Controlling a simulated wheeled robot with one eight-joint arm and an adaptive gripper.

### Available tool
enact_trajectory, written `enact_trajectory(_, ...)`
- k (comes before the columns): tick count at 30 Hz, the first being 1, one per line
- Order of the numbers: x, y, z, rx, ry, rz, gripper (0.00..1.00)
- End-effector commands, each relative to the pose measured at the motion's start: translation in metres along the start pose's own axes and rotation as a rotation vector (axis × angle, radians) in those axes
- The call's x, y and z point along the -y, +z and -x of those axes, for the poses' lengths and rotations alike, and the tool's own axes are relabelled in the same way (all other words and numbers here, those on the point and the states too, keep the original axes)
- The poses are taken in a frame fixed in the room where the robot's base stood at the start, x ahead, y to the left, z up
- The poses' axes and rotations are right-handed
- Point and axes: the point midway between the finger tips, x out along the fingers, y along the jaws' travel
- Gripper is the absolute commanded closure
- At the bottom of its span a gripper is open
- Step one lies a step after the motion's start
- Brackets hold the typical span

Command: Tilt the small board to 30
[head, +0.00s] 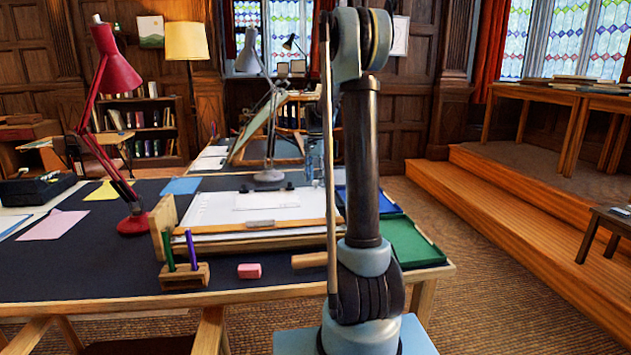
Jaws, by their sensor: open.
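A small drawing board (212,213) with white paper on it lies nearly flat on the dark-topped desk, left of my arm. A wooden ledge (240,229) runs along its front edge. An upright wooden piece (162,222) stands at its left side. A round wooden handle (309,260) sticks out near its front right; my arm hides where it ends. No angle marking can be read. My arm stands in front of the board's right side. My gripper is not in view.
A pen holder (184,275) and a pink eraser (249,271) lie in front of the board. A red lamp (133,222) stands left, a grey lamp (269,176) behind. A green tray (414,246) is at the right. Wooden steps (500,215) rise farther right.

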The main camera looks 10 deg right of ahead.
Motion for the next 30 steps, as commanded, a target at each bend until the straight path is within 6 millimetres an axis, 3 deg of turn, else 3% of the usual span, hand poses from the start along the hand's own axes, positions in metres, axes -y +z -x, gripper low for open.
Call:
enact_trajectory(13, -0.0002, -0.0002, -0.0095, 0.0, 0.0, 0.0, 0.54)
enact_trajectory(19, -0.0003, -0.0004, -0.0094, 0.0, 0.0, -0.001, 0.99)
enact_trajectory(30, 0.0041, 0.0064, -0.003, -0.011, -0.014, 0.009, 1.0)
